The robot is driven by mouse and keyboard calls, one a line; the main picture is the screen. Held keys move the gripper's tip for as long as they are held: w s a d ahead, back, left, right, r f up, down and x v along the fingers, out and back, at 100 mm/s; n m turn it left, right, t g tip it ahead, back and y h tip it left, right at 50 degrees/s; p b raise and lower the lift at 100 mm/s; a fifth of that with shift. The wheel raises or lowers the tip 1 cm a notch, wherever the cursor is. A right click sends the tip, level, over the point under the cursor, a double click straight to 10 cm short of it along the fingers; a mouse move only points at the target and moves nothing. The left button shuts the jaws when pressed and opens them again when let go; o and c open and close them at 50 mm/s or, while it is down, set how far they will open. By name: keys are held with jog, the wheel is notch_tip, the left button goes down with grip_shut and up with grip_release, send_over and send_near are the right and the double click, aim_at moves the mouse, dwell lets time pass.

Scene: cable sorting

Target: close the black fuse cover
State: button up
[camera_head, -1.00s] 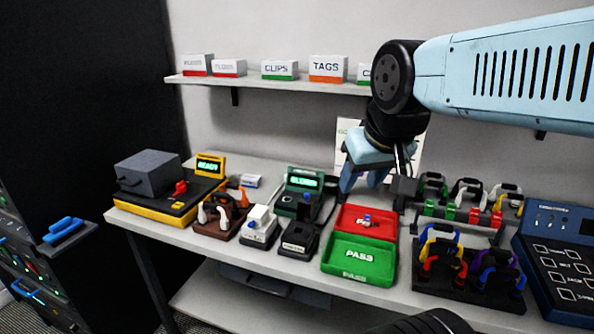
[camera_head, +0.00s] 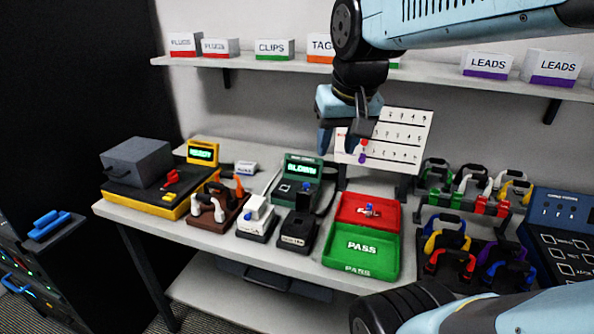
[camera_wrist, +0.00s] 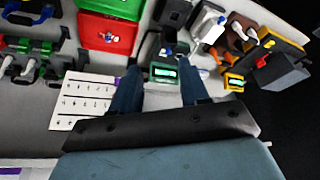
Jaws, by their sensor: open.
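A small black box (camera_head: 297,232) with a pale front label and an upright black part with a blue spot (camera_head: 303,197) stands mid-table, left of the trays. I take it for the fuse holder and its raised cover, but the label is too small to read surely. The box also shows at the top of the wrist view (camera_wrist: 174,12). My gripper (camera_head: 343,147) hangs above the back of the table, right of the box and clear of it. In the wrist view its two dark blue fingers (camera_wrist: 160,85) are apart and empty, with the green display unit (camera_wrist: 163,73) seen between them.
A white unit (camera_head: 256,220) and a brown rack (camera_head: 215,205) stand left of the box. The red tray (camera_head: 352,222) and green PASS tray (camera_head: 382,268) lie right. A white numbered board (camera_head: 400,135) stands close to my gripper. A shelf (camera_head: 245,64) runs behind.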

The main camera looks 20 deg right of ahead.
jog(key=w+m+g, duration=0.3)
jog(key=w+g, duration=0.1)
jog(key=w, duration=0.7)
jog(key=m+g+y, duration=0.3)
jog(key=g, duration=0.1)
send_over(305, 198)
jog(key=f, duration=1.7)
jog(key=shift+w+d+f, duration=0.25)
jog(key=shift+d+f, duration=0.15)
grip_shut()
jog(key=shift+d, duration=0.1)
